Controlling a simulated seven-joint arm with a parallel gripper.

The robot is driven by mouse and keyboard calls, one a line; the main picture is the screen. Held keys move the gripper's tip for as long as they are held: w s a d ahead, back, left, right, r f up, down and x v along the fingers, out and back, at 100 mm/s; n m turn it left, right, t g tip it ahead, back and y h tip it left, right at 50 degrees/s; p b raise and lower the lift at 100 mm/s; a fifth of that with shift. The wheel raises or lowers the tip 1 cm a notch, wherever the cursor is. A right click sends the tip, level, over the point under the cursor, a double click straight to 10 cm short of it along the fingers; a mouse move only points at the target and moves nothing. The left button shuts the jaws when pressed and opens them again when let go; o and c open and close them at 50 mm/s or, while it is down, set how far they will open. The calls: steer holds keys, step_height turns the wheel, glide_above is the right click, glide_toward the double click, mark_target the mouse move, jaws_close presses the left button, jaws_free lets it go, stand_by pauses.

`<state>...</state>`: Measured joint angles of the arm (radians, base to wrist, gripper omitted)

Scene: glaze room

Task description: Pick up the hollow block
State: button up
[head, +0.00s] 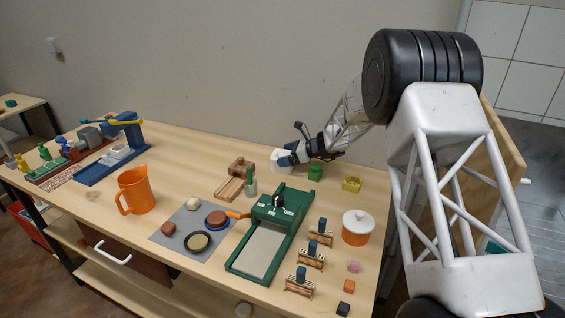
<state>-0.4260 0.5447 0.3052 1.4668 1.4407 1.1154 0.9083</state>
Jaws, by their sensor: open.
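A small yellow block (351,184) with what looks like an opening in its top sits on the table's right part, near the wall; it looks most like the hollow block. My gripper (284,160) is at the back of the table, to the left of the yellow block and apart from it. Its dark blue fingers point left and are open. A small white thing (277,156) shows right at the fingers; I cannot tell its shape or whether they touch it. A green block (315,172) stands between my gripper and the yellow block.
A wooden block (241,166) and a small green-topped bottle (250,183) stand left of my gripper. A green press (270,228), an orange pot with white lid (357,228) and several wooden stands are nearer. An orange jug (136,190) stands left. The wall is close behind.

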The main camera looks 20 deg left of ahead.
steer(key=shift+a+f, duration=0.1)
steer(key=shift+a, duration=0.25)
stand_by(0.3)
steer(key=c, duration=0.9)
steer(key=shift+o, duration=0.2)
step_height(320, 180, up, 2)
steer(key=shift+s+d+r, duration=0.1)
steer(key=shift+s+r, duration=0.1)
steer(key=shift+r, duration=0.7)
steer(key=s+d, duration=0.2)
steer(key=s, duration=0.2)
steer(key=s+d, duration=0.3)
steer(key=s, duration=0.1)
steer(key=s+d+r, duration=0.1)
steer(key=s+d, duration=0.2)
steer(key=s, duration=0.2)
steer(key=shift+d+r, duration=0.1)
steer(key=shift+d, duration=0.15)
